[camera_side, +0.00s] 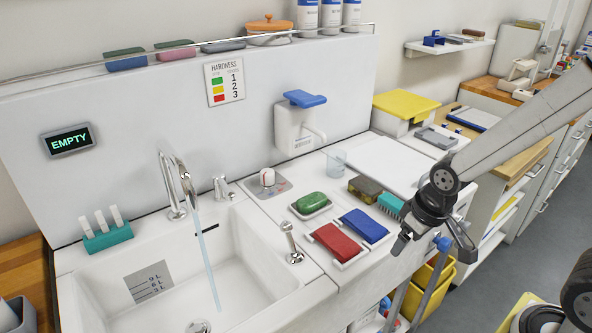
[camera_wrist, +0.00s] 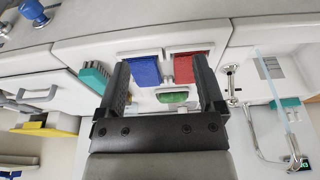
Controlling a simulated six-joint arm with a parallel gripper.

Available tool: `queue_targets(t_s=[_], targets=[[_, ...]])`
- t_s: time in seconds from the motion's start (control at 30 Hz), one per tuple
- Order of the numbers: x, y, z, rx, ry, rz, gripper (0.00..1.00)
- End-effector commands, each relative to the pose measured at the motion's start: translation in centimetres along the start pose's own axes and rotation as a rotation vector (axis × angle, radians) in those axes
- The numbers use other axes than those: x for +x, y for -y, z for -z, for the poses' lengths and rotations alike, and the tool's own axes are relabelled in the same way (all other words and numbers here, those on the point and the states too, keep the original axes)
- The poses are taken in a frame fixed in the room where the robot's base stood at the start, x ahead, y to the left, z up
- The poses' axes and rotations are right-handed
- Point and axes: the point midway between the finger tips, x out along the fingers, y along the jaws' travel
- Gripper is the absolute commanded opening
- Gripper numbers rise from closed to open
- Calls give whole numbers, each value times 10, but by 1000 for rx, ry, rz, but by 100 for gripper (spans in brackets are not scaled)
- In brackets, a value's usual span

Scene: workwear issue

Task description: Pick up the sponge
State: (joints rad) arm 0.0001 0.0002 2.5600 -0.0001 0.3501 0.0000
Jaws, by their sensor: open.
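In the wrist view I cannot make out the sponge; my left-hand finger seems to cover that area. My gripper (camera_side: 433,247) is open and empty. It hangs near the counter's front edge, to the right of the cloths and apart from the sponge. In the wrist view my gripper (camera_wrist: 160,65) spreads its two fingers, with the blue cloth (camera_wrist: 146,70) seen between them.
A green soap (camera_side: 311,199) lies on a dish left of the sponge. A glass beaker (camera_side: 336,162) and a wall dispenser (camera_side: 295,127) stand behind. A tap (camera_side: 180,185) runs into the sink at left. A white board (camera_side: 390,162) lies behind.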

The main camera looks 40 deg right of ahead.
Motion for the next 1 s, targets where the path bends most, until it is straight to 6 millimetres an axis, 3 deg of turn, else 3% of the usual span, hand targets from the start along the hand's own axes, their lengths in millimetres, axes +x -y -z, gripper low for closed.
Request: queue_targets(t_s=[0.13,0.2,0.57,0.77,1.0], targets=[[0,0,0,0,0,0,87],[0,0,0,0,0,0,100],[0,-1,6,0,3,-1,100],[3,-9,32,1,21,-6,100],[10,-30,86,1,64,-14,100]])
